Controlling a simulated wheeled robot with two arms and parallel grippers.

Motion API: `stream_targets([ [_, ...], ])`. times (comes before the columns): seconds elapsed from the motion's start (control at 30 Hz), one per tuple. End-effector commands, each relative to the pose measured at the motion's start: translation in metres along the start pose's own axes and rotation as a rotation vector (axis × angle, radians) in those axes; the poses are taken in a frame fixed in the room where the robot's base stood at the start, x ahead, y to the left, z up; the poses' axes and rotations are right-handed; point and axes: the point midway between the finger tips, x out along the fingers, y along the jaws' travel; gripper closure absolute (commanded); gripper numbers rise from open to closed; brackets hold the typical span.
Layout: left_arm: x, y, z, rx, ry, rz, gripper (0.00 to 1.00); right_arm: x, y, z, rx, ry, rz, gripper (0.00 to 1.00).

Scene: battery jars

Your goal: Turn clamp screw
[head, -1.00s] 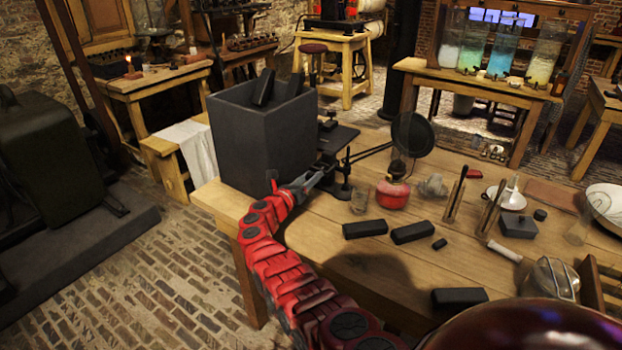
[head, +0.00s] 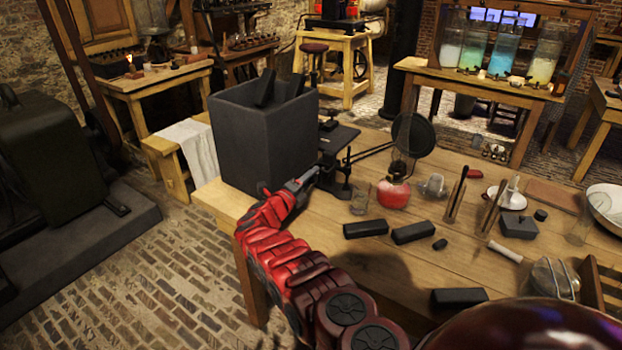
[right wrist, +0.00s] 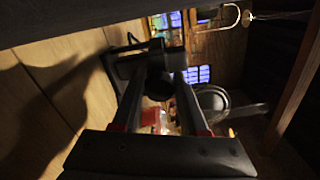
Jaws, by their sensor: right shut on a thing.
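A black metal clamp stand (head: 336,160) stands on the wooden table, right of the big dark grey box (head: 262,140). My right gripper (head: 312,176) reaches in low at the clamp's left side, beside the box's lower right corner. In the right wrist view, my two fingers (right wrist: 160,82) close on a dark, rounded part of the clamp, which looks like the clamp screw (right wrist: 158,88). The fingers and shadow hide much of the screw, so its angle cannot be told. My left gripper is not in view.
A glass tumbler (head: 360,198) and a burner with red base (head: 393,194) stand close right of the clamp. A black round disc (head: 413,134) stands behind the burner. Dark blocks (head: 365,229) lie nearer. The table's left front edge is under my arm.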

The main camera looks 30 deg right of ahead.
Motion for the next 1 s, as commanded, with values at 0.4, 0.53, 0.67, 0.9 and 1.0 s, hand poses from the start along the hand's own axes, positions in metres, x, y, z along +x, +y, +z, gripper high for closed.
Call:
stream_targets([
  [0.4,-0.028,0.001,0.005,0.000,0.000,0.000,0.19,-0.001,0.007,-0.002,-0.394,0.000,0.002,1.00],
  [0.53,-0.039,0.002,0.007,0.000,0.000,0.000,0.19,-0.001,0.007,-0.001,-0.516,-0.001,0.001,1.00],
  [0.67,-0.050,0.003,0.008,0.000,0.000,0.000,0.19,-0.001,0.008,-0.003,-0.638,0.001,0.002,1.00],
  [0.9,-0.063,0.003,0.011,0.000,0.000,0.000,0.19,-0.001,0.007,-0.003,-0.837,0.001,0.002,1.00],
  [1.0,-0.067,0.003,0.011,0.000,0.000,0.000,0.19,-0.001,0.007,-0.002,-0.904,0.000,0.002,1.00],
])
